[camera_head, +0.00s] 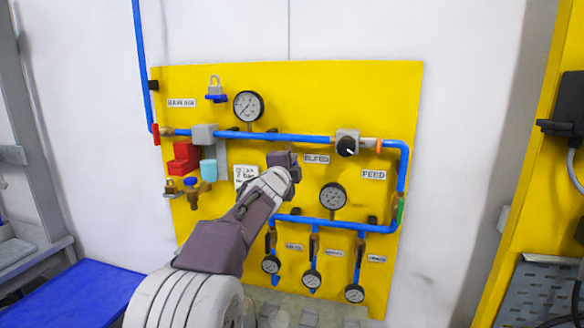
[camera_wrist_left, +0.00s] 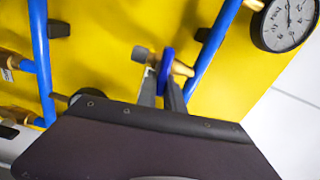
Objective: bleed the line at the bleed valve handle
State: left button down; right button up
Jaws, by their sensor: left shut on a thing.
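My left gripper (camera_head: 284,160) reaches up to the middle of the yellow panel, just left of the BLEED label (camera_head: 317,159). In the left wrist view, the left gripper (camera_wrist_left: 162,92) has its fingers closed on a blue handle (camera_wrist_left: 166,66), which I take for the bleed valve handle. The handle sits across a brass fitting (camera_wrist_left: 181,69) with a grey end. In the head view the handle is hidden behind the gripper. My right gripper is not in view.
The yellow panel (camera_head: 215,90) carries blue pipes (camera_head: 285,137) above and below the gripper. An upper gauge (camera_head: 248,106), a grey box with a black knob (camera_head: 346,143), and a middle gauge (camera_head: 333,197) are close by. A blue bench top (camera_head: 75,295) is at lower left.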

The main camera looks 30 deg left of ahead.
pick_arm(q)
jog(key=shift+f+m, duration=0.2)
jog(key=shift+m, duration=0.4)
jog(key=c, duration=1.5)
grip_release()
jog(key=shift+o, duration=0.2)
jog(key=b+v, duration=0.1)
jog(key=v, duration=0.8)
jog(key=shift+a, duration=0.1)
